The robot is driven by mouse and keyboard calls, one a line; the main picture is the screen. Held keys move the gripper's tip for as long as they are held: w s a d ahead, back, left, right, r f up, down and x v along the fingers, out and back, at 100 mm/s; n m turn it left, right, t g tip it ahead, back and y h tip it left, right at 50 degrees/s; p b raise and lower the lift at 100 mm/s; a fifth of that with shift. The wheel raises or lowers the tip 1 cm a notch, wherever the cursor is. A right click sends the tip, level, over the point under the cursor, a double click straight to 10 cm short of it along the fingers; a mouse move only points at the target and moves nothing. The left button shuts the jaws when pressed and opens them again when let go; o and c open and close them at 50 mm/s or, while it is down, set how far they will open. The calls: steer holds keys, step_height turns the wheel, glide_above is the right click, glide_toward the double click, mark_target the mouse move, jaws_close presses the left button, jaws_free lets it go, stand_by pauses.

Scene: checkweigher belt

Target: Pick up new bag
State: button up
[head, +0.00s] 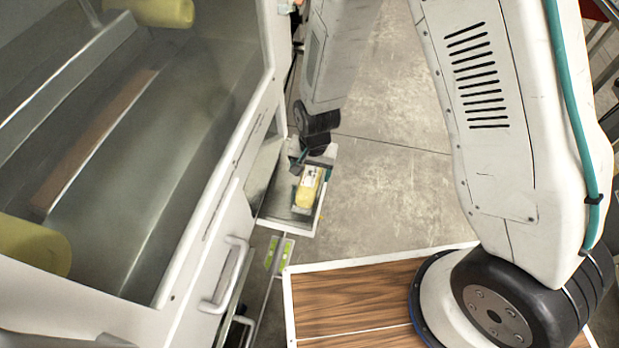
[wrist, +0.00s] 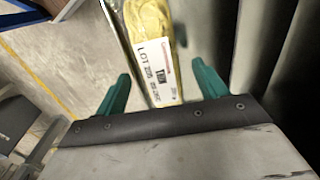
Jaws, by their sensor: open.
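A yellow bag (head: 309,188) with a white label lies in a small metal tray (head: 272,212) at the side of the machine. In the wrist view the gold bag (wrist: 150,18) shows its printed lot label, and its far end runs out of the top of the picture. My gripper (wrist: 161,72) is open, with one teal finger to each side of the bag's near end. No contact with the bag shows. In the head view my gripper (head: 300,160) is at the tray's far end, partly hidden by my wrist.
The machine housing (head: 225,215) with a window and a white handle (head: 226,278) stands to the left. Yellow rolls (head: 150,10) show inside it. A wood-topped surface (head: 345,300) is in front. Concrete floor (head: 390,190) is clear to the right of the tray.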

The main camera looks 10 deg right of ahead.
steer(key=c, duration=1.2)
steer(key=shift+r, duration=0.15)
